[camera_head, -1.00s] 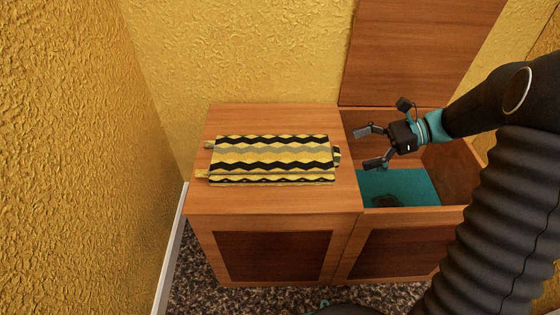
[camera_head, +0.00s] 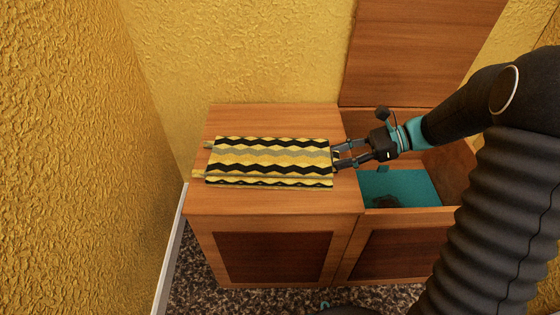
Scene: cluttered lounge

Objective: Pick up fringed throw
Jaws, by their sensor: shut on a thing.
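The fringed throw (camera_head: 270,160) is folded flat, with yellow, black and grey zigzag bands. It lies on the left part of the wooden cabinet top (camera_head: 240,120). My gripper (camera_head: 338,156) has come in from the right and is shut on the throw's right end. The fingertips meet the throw at its edge, and the gripped bit is mostly hidden by them. The throw still rests on the top.
Right of the throw, the cabinet has an open compartment (camera_head: 400,186) with a teal inside and a small dark thing (camera_head: 386,201) in it. Its raised wooden lid (camera_head: 420,50) stands behind. A yellow textured wall (camera_head: 70,150) rises at the left.

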